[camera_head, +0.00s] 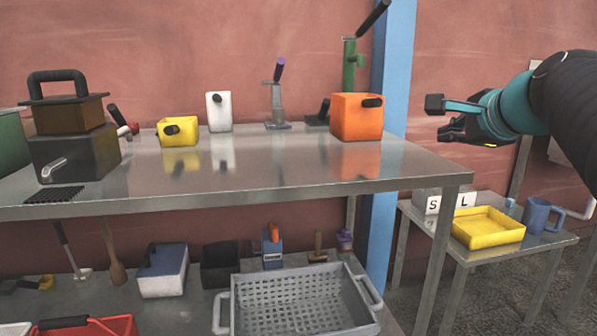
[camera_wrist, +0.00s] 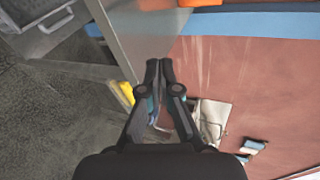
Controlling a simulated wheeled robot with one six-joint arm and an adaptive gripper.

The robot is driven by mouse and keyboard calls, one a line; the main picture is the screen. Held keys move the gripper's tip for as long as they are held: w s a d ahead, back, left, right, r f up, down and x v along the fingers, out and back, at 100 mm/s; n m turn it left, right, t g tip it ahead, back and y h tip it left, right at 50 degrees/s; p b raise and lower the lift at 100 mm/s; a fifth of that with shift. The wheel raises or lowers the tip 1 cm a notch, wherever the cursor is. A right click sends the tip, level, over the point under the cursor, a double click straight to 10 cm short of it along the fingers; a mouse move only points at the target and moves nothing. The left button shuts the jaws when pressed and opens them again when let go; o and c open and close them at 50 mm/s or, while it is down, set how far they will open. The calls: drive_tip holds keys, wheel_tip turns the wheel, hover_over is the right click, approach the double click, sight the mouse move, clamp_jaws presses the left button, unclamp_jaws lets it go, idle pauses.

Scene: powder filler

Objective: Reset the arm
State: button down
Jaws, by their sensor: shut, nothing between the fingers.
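My gripper (camera_head: 446,118) is at the right of the head view, reaching in from the right edge and pointing left. It is in the air beyond the right end of the upper metal shelf (camera_head: 300,185), above the low side table (camera_head: 545,243). In the wrist view my gripper (camera_wrist: 159,68) has its two dark fingers together at the tips, with nothing held. The arm's further links run out of the head view at the right.
An orange box (camera_head: 357,120) stands near the shelf's right end, left of my gripper. The side table bears a yellow tray (camera_head: 488,228) and a blue mug (camera_head: 537,214). A blue post (camera_head: 393,80) stands behind. A grey basket (camera_head: 300,300) is on the lower shelf.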

drive_tip(key=s+a+f+n+g, duration=0.2)
drive_tip(key=s+f+n, duration=0.4)
drive_tip(key=f, duration=0.4)
drive_tip(key=s+a+f+n+g, duration=0.3)
drive_tip(key=s+f+n, duration=0.3)
drive_tip(key=f, duration=0.5)
drive_tip(key=s+a+f+n+g+h, duration=0.1)
drive_tip(key=s+a+f+n+g, duration=0.1)
drive_tip(key=s+a+f+n, duration=0.3)
drive_tip(key=shift+s+f+n+g, duration=0.3)
drive_tip(key=shift+s+f+n, duration=0.5)
drive_tip(key=shift+s+f, duration=1.8)
drive_tip(key=shift+w+a+f, duration=0.1)
drive_tip(key=shift+w+f, duration=0.25)
